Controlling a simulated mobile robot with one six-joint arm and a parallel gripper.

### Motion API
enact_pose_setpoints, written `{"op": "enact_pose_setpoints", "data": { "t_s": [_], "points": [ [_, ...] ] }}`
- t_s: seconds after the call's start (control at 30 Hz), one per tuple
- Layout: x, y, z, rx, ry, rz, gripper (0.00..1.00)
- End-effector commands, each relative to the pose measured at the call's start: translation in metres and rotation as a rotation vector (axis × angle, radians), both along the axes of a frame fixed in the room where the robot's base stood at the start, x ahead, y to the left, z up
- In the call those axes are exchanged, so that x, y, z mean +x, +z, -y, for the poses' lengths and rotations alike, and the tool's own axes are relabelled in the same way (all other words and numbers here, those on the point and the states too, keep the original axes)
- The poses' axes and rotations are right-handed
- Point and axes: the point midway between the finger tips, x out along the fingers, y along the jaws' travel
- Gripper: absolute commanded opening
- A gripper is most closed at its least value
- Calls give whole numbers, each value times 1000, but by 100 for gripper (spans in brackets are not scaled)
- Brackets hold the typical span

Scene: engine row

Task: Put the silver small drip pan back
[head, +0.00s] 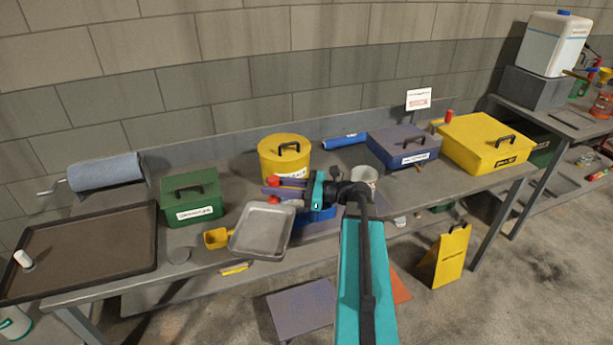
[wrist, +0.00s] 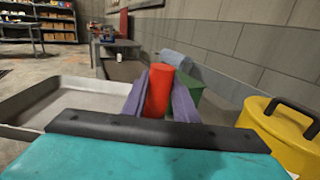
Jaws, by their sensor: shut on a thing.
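The silver small drip pan (head: 262,231) is a shallow grey metal pan near the front edge of the bench, level or only slightly tilted. In the wrist view the pan (wrist: 82,98) fills the left side, close beside the jaws. My gripper (head: 284,188) reaches in from the right at the pan's back right corner. Its purple fingers (wrist: 158,102) are shut on an upright red grip (wrist: 159,88) at the pan's side. The joint of grip and pan is hidden by the gripper. I cannot tell whether the pan touches the bench.
A yellow scoop (head: 216,238) lies just left of the pan, and a green box (head: 192,198) stands behind it. A yellow round tin (head: 284,158) is behind my gripper. A large dark tray (head: 85,250) takes the left end. A blue-grey box (head: 403,146) and a yellow box (head: 487,142) stand right.

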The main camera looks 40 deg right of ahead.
Motion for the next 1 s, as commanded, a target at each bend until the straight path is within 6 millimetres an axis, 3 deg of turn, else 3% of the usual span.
{"op": "enact_pose_setpoints", "data": {
  "t_s": [0.1, 0.6, 0.8, 1.0],
  "points": [
    [9, -5, -39, 3, 33, 0, 0],
    [44, -39, -178, 1, 148, -3, 0],
    [53, -55, -220, 0, 180, -3, 0],
    [56, -60, -239, -2, 194, -4, 0]
  ]
}}
